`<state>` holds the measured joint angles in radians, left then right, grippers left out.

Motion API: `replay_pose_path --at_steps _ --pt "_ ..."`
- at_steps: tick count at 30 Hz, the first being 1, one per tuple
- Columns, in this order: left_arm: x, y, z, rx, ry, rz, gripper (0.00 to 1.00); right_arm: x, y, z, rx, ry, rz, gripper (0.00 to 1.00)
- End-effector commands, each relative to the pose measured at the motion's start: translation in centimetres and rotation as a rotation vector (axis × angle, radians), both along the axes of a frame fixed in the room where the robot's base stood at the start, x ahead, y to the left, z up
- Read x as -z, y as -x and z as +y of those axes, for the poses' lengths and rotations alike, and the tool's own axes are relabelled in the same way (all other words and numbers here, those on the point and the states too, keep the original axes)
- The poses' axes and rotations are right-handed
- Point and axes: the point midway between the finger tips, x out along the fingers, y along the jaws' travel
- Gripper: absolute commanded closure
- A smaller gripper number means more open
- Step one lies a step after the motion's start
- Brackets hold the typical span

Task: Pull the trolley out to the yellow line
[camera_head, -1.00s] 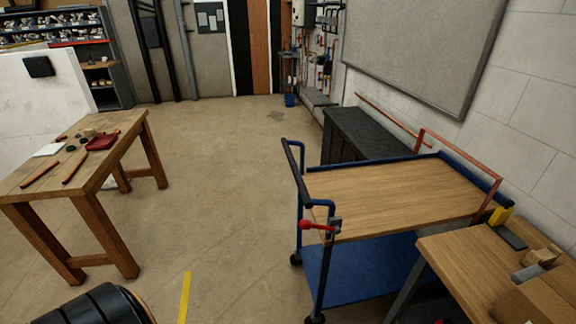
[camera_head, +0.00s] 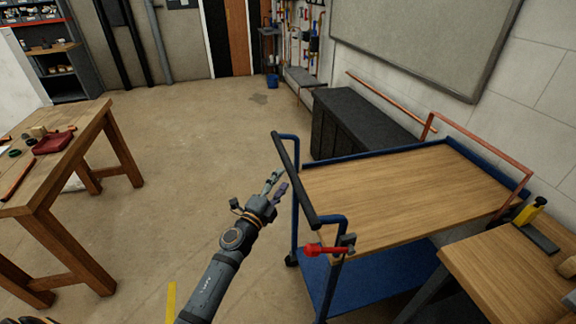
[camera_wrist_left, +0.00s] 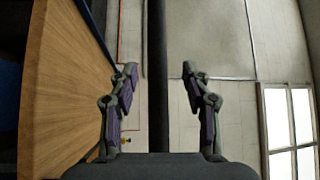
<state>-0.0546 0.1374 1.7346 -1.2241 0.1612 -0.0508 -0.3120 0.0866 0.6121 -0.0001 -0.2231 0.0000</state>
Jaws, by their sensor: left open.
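The trolley (camera_head: 400,195) has a wooden top, blue frame and blue lower shelf, and stands at the right of the head view. Its dark push handle (camera_head: 293,180) is on the side facing me. A red-knobbed lever (camera_head: 322,249) sits at its near corner. My left gripper (camera_head: 276,185) is open and empty just left of the handle. In the left wrist view the handle (camera_wrist_left: 157,80) runs between the two open fingers, which do not touch it. The yellow line (camera_head: 171,302) shows on the floor, partly hidden by my left arm. My right gripper is not seen.
A wooden table (camera_head: 60,160) with tools stands at the left. A workbench (camera_head: 510,265) stands close to the trolley's near right side. A dark cabinet (camera_head: 362,122) stands behind it by the wall. Floor between the left table and the trolley is clear.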

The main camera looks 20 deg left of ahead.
Motion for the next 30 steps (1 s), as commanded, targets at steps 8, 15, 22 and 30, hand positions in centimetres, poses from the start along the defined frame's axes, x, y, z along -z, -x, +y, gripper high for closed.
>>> replay_pose_path --at_steps 8,15,22,30 --pt "-0.7 -5.4 -1.0 -0.001 0.001 -0.001 0.52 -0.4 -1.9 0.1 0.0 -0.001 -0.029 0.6" --pt "-0.9 -6.9 -1.3 0.0 0.001 0.001 0.52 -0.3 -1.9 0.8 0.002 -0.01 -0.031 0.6" --pt "-0.9 -6.9 -1.3 0.0 0.001 0.001 0.56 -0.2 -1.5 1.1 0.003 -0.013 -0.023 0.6" --pt "-0.9 -6.9 -1.2 0.0 0.001 0.001 0.92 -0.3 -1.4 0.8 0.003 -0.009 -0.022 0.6"
